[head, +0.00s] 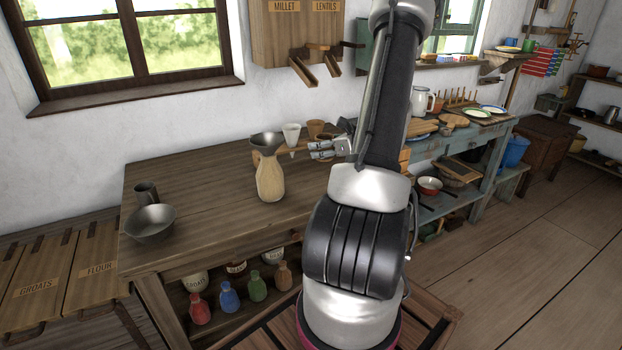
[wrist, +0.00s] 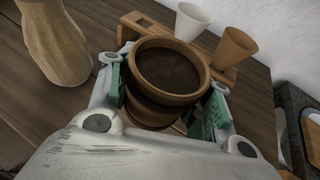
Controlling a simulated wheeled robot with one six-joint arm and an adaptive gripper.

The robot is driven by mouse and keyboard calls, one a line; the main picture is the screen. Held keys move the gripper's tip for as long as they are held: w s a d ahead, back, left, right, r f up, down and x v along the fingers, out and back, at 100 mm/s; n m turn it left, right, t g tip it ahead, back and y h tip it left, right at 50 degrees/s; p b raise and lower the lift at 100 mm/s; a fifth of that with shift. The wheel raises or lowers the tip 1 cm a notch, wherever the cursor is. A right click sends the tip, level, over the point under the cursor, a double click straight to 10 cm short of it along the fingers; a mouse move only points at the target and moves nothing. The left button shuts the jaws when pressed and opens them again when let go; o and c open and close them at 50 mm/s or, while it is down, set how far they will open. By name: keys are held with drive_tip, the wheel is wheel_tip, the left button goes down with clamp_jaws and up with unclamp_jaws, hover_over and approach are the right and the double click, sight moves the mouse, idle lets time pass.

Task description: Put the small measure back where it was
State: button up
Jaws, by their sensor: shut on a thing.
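My gripper (wrist: 166,98) is shut on a round brown cup (wrist: 172,72) with a dark band, which looks like the small measure. The cup is upright, its open mouth facing the wrist camera. Its inside is dark, and I cannot tell whether it holds anything. In the head view my gripper (head: 318,149) is above the wooden table, right of the bottle, and the cup is hardly distinguishable there. The wooden rack (wrist: 133,28) is just beyond the cup in the wrist view. The cup's underside is hidden, so I cannot tell whether it touches anything.
A pale bottle (head: 270,182) with a dark funnel (head: 267,142) on top stands close left of my gripper. White (wrist: 192,20) and brown (wrist: 234,48) cones stand in the rack. The table's middle is clear.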

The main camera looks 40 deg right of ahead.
hover_over(321, 182)
wheel_tip(321, 182, down, 5)
drive_tip(key=shift+a+f, duration=0.1)
drive_tip(key=shift+f, duration=2.35)
drive_tip(key=o, duration=1.1)
drive_tip(key=shift+s, duration=0.1)
